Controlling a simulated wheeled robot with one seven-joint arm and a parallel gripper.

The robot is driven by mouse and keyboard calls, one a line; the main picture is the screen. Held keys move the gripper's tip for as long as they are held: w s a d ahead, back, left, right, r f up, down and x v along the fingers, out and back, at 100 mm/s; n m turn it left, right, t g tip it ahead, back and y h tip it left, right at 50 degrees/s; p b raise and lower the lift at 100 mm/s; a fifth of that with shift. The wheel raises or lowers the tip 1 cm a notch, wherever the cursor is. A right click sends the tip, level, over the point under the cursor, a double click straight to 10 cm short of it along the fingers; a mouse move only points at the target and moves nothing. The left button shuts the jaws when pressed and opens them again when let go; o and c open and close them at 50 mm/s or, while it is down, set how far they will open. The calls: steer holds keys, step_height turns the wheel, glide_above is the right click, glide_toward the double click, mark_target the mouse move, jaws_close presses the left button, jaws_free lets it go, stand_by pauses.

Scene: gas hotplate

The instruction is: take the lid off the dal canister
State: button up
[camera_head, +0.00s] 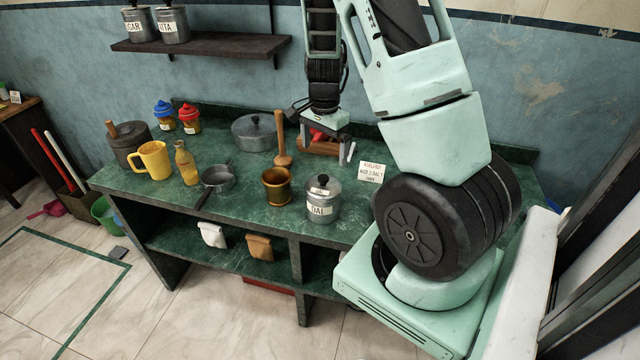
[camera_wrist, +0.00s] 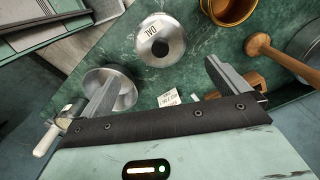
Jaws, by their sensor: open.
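The dal canister (camera_head: 322,207) is a grey metal tin with a DAL label, standing upright on the green counter near its front edge. Its lid (camera_head: 323,188) is on, with a dark knob on top. In the wrist view the lid (camera_wrist: 172,47) shows from above, beyond my fingers, with its dark knob and a DAL tag. My gripper (camera_head: 327,154) points down above the counter, farther back than the canister. It also shows in the wrist view (camera_wrist: 160,75), its two fingers spread wide with nothing between them. It touches neither lid nor canister.
A brass mortar (camera_head: 277,187) stands just left of the canister, with a wooden pestle (camera_head: 283,150) behind. A note card (camera_head: 371,171) is to the right. A lidded pot (camera_head: 254,132) is farther back. A round metal piece (camera_wrist: 122,92) lies by my left finger in the wrist view.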

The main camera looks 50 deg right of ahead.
mark_target(323, 178)
step_height(323, 178, down, 10)
steer(key=shift+f+p, duration=0.1)
steer(key=shift+p, duration=1.1)
steer(key=shift+a, duration=0.1)
steer(key=c, duration=1)
steer(key=shift+o, duration=0.2)
